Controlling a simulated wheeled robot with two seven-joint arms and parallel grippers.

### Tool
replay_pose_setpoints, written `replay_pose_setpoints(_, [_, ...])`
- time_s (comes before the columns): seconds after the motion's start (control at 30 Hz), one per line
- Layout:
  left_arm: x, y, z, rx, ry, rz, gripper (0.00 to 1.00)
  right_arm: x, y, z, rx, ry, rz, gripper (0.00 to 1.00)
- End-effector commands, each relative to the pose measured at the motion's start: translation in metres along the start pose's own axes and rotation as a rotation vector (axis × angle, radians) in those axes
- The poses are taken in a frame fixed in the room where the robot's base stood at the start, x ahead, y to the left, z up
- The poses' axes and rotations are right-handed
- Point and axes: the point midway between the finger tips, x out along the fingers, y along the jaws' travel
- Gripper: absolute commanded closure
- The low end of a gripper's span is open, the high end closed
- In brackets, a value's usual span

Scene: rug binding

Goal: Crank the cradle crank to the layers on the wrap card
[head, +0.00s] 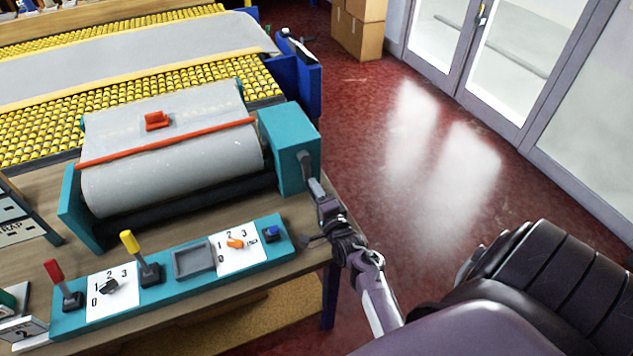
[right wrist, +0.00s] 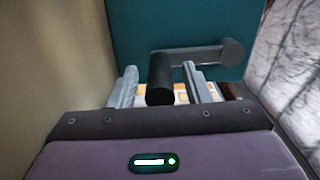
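The cradle crank (head: 306,163) is a grey arm on the side of the teal end housing (head: 285,135) of the roller cradle. In the right wrist view the crank arm (right wrist: 205,55) runs left from its grey hub to a black handle (right wrist: 160,80). My right gripper (head: 326,212) is at the handle. Its two fingers (right wrist: 163,88) stand open on either side of the handle, with small gaps showing. The wrap card (head: 20,232) stands at the left edge, partly cut off; its layer number is not readable. My left gripper is not in view.
A teal control panel (head: 210,284) with red and yellow levers, numbered dials and a blue button lies in front of the cradle. A grey roll (head: 175,170) with a red bar lies in the cradle. A yellow roller bed (head: 40,135) is behind. Red floor (head: 400,120) is clear at right.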

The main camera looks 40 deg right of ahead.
Motion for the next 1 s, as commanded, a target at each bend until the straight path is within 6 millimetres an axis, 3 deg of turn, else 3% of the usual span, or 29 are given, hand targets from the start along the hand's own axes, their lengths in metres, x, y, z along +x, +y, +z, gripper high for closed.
replay_pose_setpoints(0.27, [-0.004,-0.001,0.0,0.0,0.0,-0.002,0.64,-0.005,-0.001,-0.002,-0.001,0.003,0.001,0.56])
replay_pose_setpoints(0.7, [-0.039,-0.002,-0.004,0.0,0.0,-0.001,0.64,-0.07,-0.002,0.0,-0.001,0.0,0.003,0.56])
replay_pose_setpoints(1.0, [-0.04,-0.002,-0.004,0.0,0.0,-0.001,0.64,-0.078,0.0,0.001,-0.001,0.0,0.0,0.56])
